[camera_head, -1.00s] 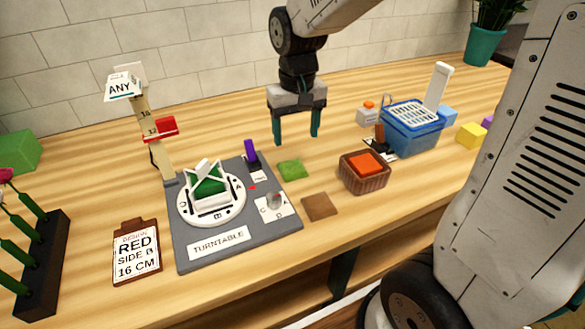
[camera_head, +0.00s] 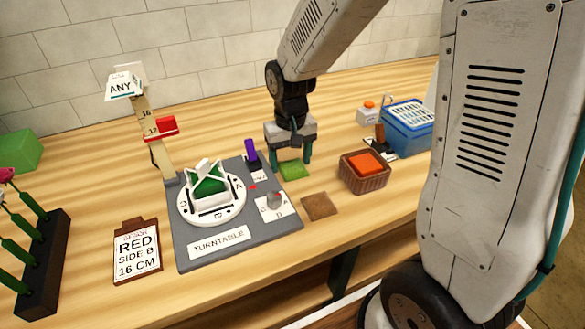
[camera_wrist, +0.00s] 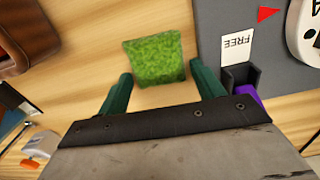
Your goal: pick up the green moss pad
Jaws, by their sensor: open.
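The green moss pad (camera_head: 294,171) lies flat on the wooden table, just right of the grey turntable board. In the wrist view the moss pad (camera_wrist: 155,60) shows as a textured green square between and a little beyond the fingertips. My gripper (camera_head: 290,160) is low over the pad with its two dark green fingers pointing down, one to each side of it. The gripper (camera_wrist: 160,88) is open, and bare wood shows between the pad and the left finger. I cannot tell whether the fingertips touch the table.
The turntable board (camera_head: 184,247) with a purple-topped holder (camera_head: 251,152) stands close on the left. A brown square (camera_head: 319,207) lies in front of the pad. A basket with an orange block (camera_head: 365,177) and a blue crate (camera_head: 407,140) stand to the right.

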